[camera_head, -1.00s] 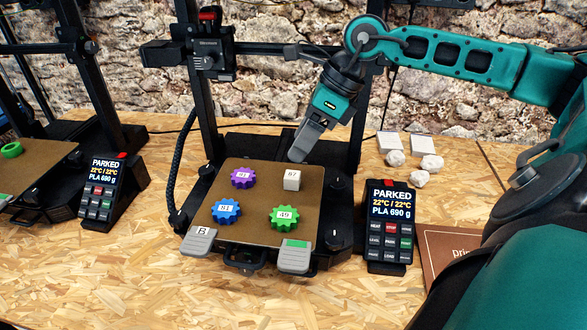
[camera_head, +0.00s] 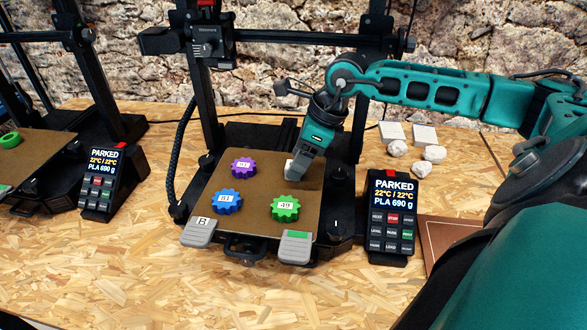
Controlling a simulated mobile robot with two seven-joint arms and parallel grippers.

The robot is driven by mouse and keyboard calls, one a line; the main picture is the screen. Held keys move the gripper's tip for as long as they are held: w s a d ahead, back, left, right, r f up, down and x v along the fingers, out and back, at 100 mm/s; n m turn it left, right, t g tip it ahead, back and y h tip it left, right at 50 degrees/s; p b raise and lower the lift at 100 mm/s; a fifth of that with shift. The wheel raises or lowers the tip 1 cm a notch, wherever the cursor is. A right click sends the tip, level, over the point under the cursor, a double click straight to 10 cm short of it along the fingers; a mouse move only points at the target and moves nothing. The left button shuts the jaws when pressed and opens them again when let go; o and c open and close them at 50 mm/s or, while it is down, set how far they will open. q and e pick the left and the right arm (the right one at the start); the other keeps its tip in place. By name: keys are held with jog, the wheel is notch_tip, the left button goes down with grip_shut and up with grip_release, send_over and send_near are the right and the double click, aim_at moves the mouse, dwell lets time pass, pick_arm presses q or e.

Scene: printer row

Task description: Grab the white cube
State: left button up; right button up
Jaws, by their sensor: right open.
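The white cube (camera_head: 289,168) sits on the brown print bed (camera_head: 258,200), toward its back right. Only its left part shows; my right gripper (camera_head: 294,176) covers the rest. My right gripper points down at the cube with its fingers open. I cannot tell whether the fingers touch the cube or stand around it. My left gripper is not in view.
On the bed are a purple gear (camera_head: 243,168), a blue gear (camera_head: 228,201) and a green gear (camera_head: 285,209). Grey clips (camera_head: 199,232) hold the front corners. A control panel (camera_head: 391,215) stands right of the printer. White lumps (camera_head: 397,148) lie behind it.

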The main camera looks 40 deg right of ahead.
jog(key=shift+x, duration=0.85)
jog(key=shift+r, duration=0.1)
jog(key=shift+c, duration=0.3)
jog(key=c, duration=1)
